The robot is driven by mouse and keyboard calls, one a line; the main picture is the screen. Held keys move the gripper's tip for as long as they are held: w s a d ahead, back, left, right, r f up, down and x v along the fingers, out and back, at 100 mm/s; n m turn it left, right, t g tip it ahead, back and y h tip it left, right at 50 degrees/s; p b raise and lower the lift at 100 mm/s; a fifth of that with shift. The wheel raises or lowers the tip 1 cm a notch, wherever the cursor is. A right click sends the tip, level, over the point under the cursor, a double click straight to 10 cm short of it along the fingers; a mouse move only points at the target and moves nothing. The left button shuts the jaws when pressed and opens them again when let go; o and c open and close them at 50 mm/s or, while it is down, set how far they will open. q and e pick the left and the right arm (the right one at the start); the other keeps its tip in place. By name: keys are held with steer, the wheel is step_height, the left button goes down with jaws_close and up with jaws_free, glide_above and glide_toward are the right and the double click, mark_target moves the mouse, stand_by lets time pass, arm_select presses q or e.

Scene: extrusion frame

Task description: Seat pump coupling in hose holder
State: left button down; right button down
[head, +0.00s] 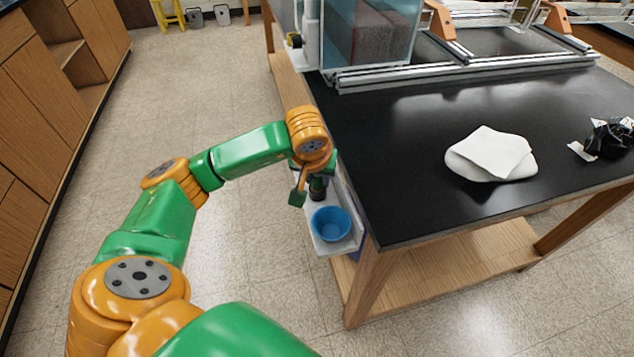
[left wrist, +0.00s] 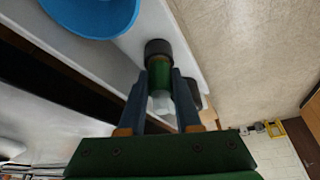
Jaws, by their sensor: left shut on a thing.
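The pump coupling (left wrist: 159,74), a green cylinder with a black collar and a pale, clear-looking end, is between the two fingers of my left gripper (left wrist: 161,88), which is shut on it. In the head view my left gripper (head: 314,182) is beside the table's left edge, over a white shelf (head: 343,246). The dark coupling end (head: 318,190) shows just behind a blue cup (head: 331,223) on that shelf. I cannot make out the hose holder for certain; the gripper covers part of the shelf. My right gripper is not in view.
The black table (head: 430,215) carries a white cloth-like pad (head: 490,154) and a crumpled black-and-white item (head: 608,138). An aluminium extrusion frame (head: 460,70) and a clear tank (head: 368,35) stand at the back. The floor on the left is clear up to wooden cabinets (head: 45,100).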

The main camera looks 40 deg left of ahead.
arm_select(q)
steer(key=shift+r, duration=0.15)
steer(key=shift+f, duration=0.25)
steer(key=c, duration=0.6)
jaws_free()
steer(key=shift+r, duration=0.1)
steer(key=shift+r, duration=0.1)
steer(key=shift+r, duration=0.3)
steer(key=p+v, duration=0.1)
steer(key=v, duration=1)
steer(key=shift+s+r+p, duration=0.25)
steer(key=shift+p, duration=0.05)
